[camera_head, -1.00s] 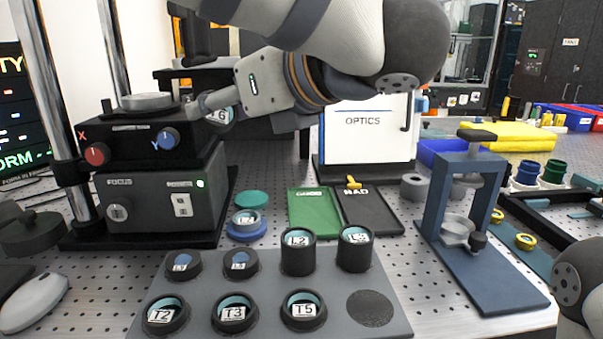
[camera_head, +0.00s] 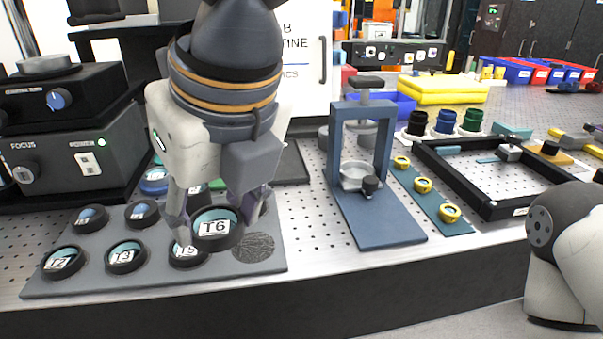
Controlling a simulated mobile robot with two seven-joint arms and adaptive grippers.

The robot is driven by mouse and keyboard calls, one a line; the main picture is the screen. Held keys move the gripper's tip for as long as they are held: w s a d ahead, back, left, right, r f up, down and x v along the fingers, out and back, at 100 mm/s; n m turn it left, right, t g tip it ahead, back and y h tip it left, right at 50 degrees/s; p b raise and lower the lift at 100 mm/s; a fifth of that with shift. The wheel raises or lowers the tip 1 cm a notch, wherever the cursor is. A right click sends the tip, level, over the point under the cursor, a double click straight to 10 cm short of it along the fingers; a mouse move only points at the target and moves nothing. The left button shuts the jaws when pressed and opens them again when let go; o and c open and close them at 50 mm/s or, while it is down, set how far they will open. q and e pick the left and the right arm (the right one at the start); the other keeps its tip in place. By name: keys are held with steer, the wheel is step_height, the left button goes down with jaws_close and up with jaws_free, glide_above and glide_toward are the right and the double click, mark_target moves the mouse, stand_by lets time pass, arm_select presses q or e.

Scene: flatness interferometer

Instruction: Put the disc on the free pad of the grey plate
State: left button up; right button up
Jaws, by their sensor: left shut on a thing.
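My left gripper (camera_head: 216,214) is shut on the disc (camera_head: 214,230), a black-rimmed round piece with a teal face and a white label reading T6. It holds the disc tilted towards me above the grey plate (camera_head: 100,286). The free pad (camera_head: 253,247), a dark rough circle at the plate's front right corner, shows just right of the disc and below it. The disc and gripper partly cover the T5 piece (camera_head: 186,254) and hide most of the plate's back right part. My right gripper is out of view.
T2 (camera_head: 63,262) and T3 (camera_head: 126,257) sit in the plate's front row, with smaller discs behind. A blue press stand (camera_head: 380,218) is to the right. A black frame (camera_head: 485,200) lies farther right. The interferometer box (camera_head: 75,160) is at left.

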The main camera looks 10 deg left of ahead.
arm_select(q)
glide_above(250, 243)
steer(key=s+d, duration=0.1)
steer(key=s, duration=0.1)
step_height(250, 243, down, 7)
steer(key=shift+w+r, duration=0.1)
steer(key=shift+w+f, duration=0.2)
steer(key=shift+f, duration=0.8)
steer(key=shift+w+f, duration=0.2)
steer(key=shift+f, duration=0.75)
steer(key=shift+f, duration=0.15)
steer(key=o, duration=1.3)
steer(key=v, duration=1.2)
steer(key=shift+s, duration=0.1)
